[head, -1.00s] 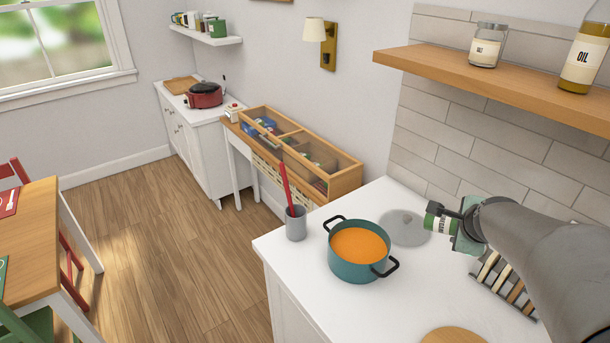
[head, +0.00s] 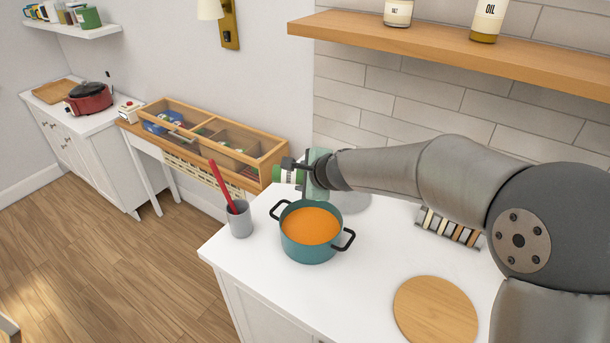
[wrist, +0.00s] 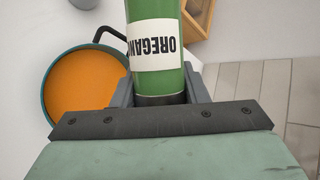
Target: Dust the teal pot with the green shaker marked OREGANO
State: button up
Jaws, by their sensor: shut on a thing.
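The teal pot (head: 310,246) stands on the white counter, filled with orange contents (head: 310,225); in the wrist view the pot (wrist: 46,115) is at the left. The green shaker (wrist: 157,70) shows its white label, reading OREGANO upside down, in the wrist view. My gripper (head: 296,174) is shut on the shaker. In the head view the shaker (head: 281,174) lies about sideways, above and behind the pot's far rim, partly hidden by the gripper fingers. I cannot tell its exact height over the pot.
A grey cup (head: 240,222) with a red-handled tool stands left of the pot. A round wooden board (head: 436,312) lies at the front right, and a rack (head: 450,227) sits behind it. A wooden shelf (head: 450,43) with jars hangs above my arm. A wooden organizer (head: 215,145) is behind.

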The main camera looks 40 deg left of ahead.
jog(key=shift+w+f, duration=0.1)
jog(key=shift+w, duration=0.1)
jog(key=b, duration=0.1)
jog(key=y+b, duration=0.1)
jog(key=b, duration=0.1)
jog(key=shift+s+a+f+m, duration=0.1)
jog(key=shift+s+f+m, duration=0.05)
jog(key=shift+f+m, duration=0.15)
jog(key=y+b, duration=0.1)
jog(key=b, duration=0.5)
jog(key=shift+f+m+g, duration=0.1)
jog(key=shift+m+g, duration=0.2)
jog(key=shift+g, duration=0.1)
jog(key=shift+s+a+r+b, duration=0.1)
jog(key=shift+r+b, duration=0.15)
jog(key=shift+b, duration=0.2)
